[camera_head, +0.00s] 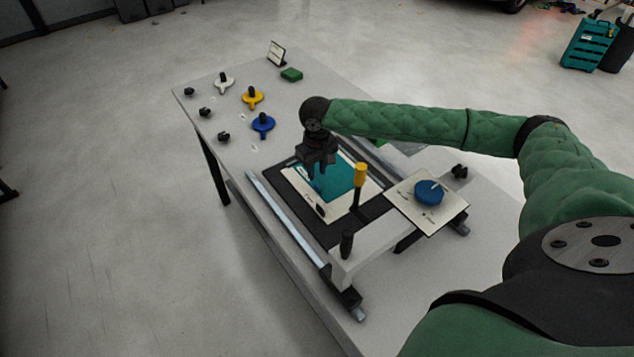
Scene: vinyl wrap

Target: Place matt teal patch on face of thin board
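A teal patch (338,183) lies over a thin white board (338,207), which rests on a black mat (326,233) on the table. My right gripper (315,174) is above the patch's left part, fingers pointing down. The fingers hide part of the patch, and I cannot tell whether they are shut on it, touching it or just above it. My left gripper is not in view.
Metal rails (287,218) flank the mat. A yellow-handled tool (359,178) stands near the patch. A white frame carries a plate with a blue knob (429,192). White, yellow (253,97) and blue (263,123) handled pieces, black knobs and a green block (291,75) sit toward the far end.

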